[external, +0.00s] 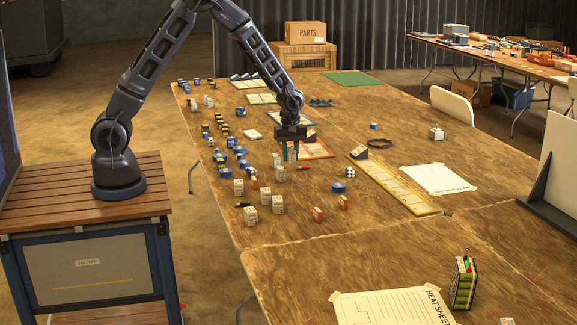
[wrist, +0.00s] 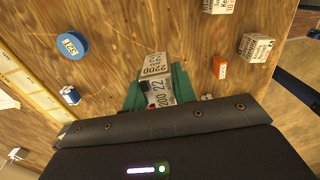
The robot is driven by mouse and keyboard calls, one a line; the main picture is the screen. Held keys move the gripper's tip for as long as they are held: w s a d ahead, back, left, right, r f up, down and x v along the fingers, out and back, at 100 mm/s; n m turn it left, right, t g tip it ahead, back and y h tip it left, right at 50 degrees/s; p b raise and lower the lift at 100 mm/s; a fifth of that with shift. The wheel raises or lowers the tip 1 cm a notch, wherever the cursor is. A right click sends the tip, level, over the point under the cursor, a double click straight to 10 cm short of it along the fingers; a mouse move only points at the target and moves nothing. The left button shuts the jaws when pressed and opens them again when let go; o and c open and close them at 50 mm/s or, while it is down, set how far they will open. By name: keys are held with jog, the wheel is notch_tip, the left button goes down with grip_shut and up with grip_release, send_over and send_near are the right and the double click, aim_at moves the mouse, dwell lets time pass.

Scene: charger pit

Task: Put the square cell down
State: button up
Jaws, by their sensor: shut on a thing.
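The square cell (wrist: 155,66) is a white block with printed numbers, "2200" among them. In the wrist view it sits between the green fingers of my gripper (wrist: 156,92), which is shut on it. In the external view my gripper (external: 289,153) points down over the middle of the wooden table, beside the red-edged tray (external: 317,150). Small white cells stand near the fingertips there, and I cannot tell which one is the held cell. The wrist view shows bare wood around the cell; whether it touches the table is unclear.
Loose blue, white and orange cells crowd the table's left side. A round blue cell (wrist: 72,45), an orange cell (wrist: 219,67) and a white square cell (wrist: 256,48) lie around my gripper. A yellow-edged tray (external: 424,209) and a paper sheet (external: 437,179) lie right. Bare wood separates them.

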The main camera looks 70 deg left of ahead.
aim_at(290, 192)
notch_tip(290, 192, down, 12)
jog(key=shift+r, duration=0.1)
dwell(0.5)
jog(key=o, duration=1.1)
jog(key=shift+f, duration=0.2)
jog(key=shift+c, duration=0.2)
jog(key=shift+r, duration=0.15)
